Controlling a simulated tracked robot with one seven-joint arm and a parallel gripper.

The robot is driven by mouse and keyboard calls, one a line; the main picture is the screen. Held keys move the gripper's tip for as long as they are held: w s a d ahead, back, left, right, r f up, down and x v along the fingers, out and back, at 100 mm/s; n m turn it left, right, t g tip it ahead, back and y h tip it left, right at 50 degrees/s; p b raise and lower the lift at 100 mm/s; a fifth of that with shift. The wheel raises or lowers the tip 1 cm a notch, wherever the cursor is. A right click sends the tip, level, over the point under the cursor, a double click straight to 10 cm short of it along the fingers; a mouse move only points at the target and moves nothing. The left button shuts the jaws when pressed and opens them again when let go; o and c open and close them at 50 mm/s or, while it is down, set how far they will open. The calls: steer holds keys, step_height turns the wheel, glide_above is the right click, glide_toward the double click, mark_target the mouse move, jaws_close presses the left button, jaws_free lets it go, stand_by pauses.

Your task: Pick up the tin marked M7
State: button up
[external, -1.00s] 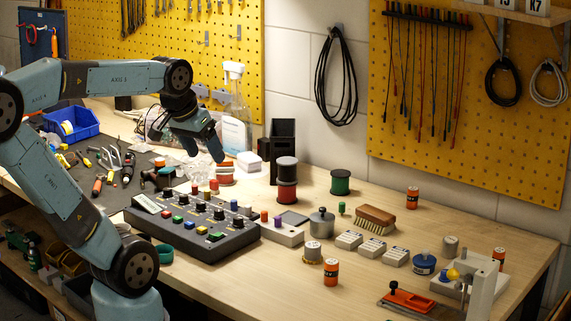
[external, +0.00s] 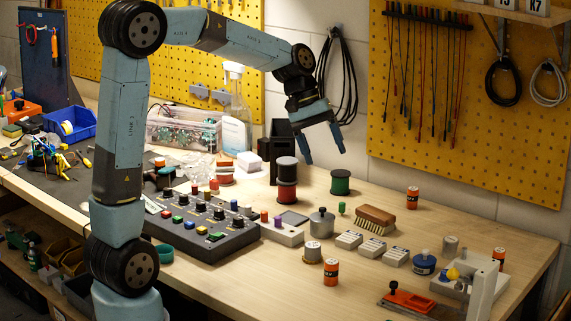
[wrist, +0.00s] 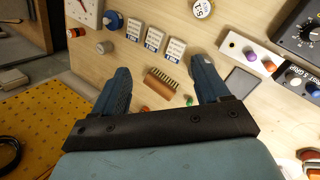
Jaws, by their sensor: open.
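No M7 marking is readable in either view. A silver tin (external: 313,252) stands near the bench's middle front; the round pale lid with dark characters at the top of the wrist view (wrist: 202,8) appears to be its top. Orange-and-dark cylinders stand at the back (external: 412,198), front (external: 331,272) and far right (external: 498,258). My gripper (external: 324,155) is open and empty, high above the back of the bench, apart from all of them.
A wooden brush (external: 375,218) and labelled white blocks (external: 348,239) lie mid-bench. A lidded metal pot (external: 321,222), green spool (external: 340,182), stacked spools (external: 287,180) and a button console (external: 205,230) stand left. A yellow pegboard (external: 470,120) rises behind.

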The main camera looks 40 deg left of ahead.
steer(key=w+d+f+n+g+h, duration=0.3)
steer(key=w+d+f, duration=0.4)
steer(key=w+d, duration=0.3)
steer(key=n+g+h, duration=0.2)
steer(key=n+h, duration=0.2)
glide_toward(446, 238)
steer(key=shift+w+a+r, duration=0.1)
steer(key=shift+w+a, duration=0.15)
steer(key=shift+a, duration=0.35)
steer(key=shift+w+a+r, duration=0.1)
steer(key=shift+w+a, duration=0.15)
steer(key=shift+a, duration=0.4)
steer(key=shift+d+f, duration=0.3)
steer(key=shift+d, duration=0.15)
steer(key=x, duration=0.7)
steer(key=shift+d, duration=0.2)
steer(key=shift+x, duration=2.85)
steer(key=shift+w+f, duration=0.1)
steer(key=shift+w, duration=0.05)
steer(key=shift+c, duration=0.4)
steer(key=c, duration=1)
